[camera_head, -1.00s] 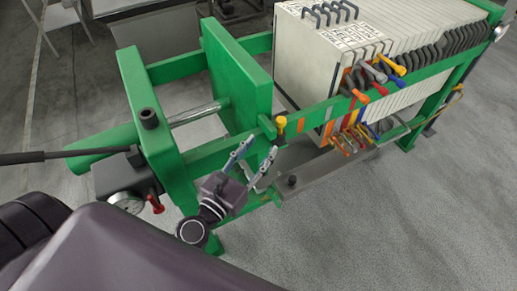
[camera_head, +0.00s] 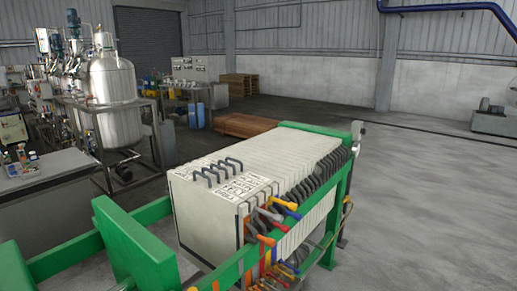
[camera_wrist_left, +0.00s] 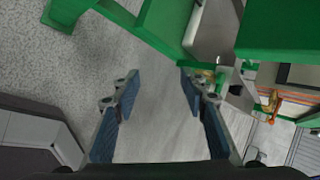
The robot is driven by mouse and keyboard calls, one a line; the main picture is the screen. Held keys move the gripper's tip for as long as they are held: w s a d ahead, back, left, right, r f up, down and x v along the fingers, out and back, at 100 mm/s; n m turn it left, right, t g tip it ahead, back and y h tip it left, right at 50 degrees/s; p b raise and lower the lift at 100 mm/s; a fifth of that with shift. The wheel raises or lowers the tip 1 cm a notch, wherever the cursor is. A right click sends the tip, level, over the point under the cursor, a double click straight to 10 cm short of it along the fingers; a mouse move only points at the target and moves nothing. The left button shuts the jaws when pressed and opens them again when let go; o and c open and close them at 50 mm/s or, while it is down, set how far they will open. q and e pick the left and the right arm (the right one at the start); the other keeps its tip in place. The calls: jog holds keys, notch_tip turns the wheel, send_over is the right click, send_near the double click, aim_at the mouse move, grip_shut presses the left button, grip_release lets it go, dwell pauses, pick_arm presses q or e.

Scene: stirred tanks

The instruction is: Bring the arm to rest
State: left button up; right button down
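My left gripper (camera_wrist_left: 160,95) shows in the left wrist view, its two blue-padded fingers spread wide apart with nothing between them. It hangs over the grey floor beside the green frame of the filter press. The head view shows neither gripper. There the green press frame (camera_head: 140,245) stands in the lower middle with its stack of white plates (camera_head: 290,160). My right gripper is in no view.
Coloured valve handles (camera_head: 275,220) stick out along the near side of the press. A steel tank (camera_head: 113,75) and a table (camera_head: 45,175) stand at the left. Wooden pallets (camera_head: 242,125) lie behind. The floor (camera_head: 430,200) at the right is clear.

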pick_arm(q)
jog(key=s+f+n+g, duration=0.2)
jog(key=s+f+n, duration=0.3)
jog(key=s, duration=0.4)
jog(key=s+d+f+n+g, duration=0.1)
jog(key=s+f+n+g, duration=0.2)
jog(key=s+f+n, duration=0.3)
jog(key=s+d+f+n+g, duration=0.1)
jog(key=s+f+n, duration=0.4)
jog(key=s, duration=0.7)
jog(key=shift+s+f+n+g, duration=0.25)
jog(key=shift+f+n+g, duration=0.05)
jog(key=shift+f+g, duration=0.6)
